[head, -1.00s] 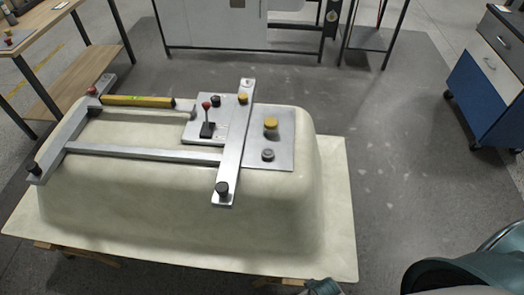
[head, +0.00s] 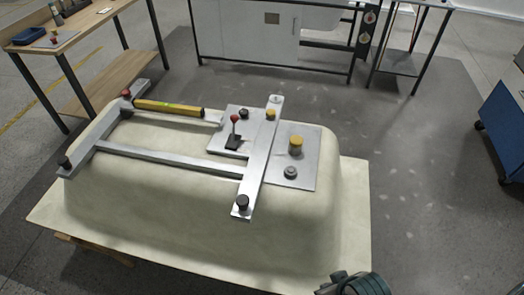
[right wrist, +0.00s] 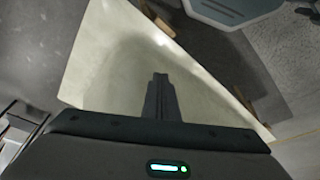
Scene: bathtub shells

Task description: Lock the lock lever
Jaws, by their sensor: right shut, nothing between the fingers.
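The lock lever (head: 234,128) is a thin upright stick with a red knob on a small black base. It stands on the metal plate of a fixture (head: 303,176) on top of an upturned cream bathtub shell (head: 215,225). In the right wrist view, my right gripper (right wrist: 160,80) is shut and empty, with its fingers together over the pale shell (right wrist: 115,60). In the head view, only a dark part of my right arm shows at the bottom edge, well apart from the lever. My left gripper is not in view.
A metal crossbar (head: 261,155) stands just right of the lever, and a yellow level (head: 169,108) lies to its left. A yellow knob (head: 296,144) sits on the plate.

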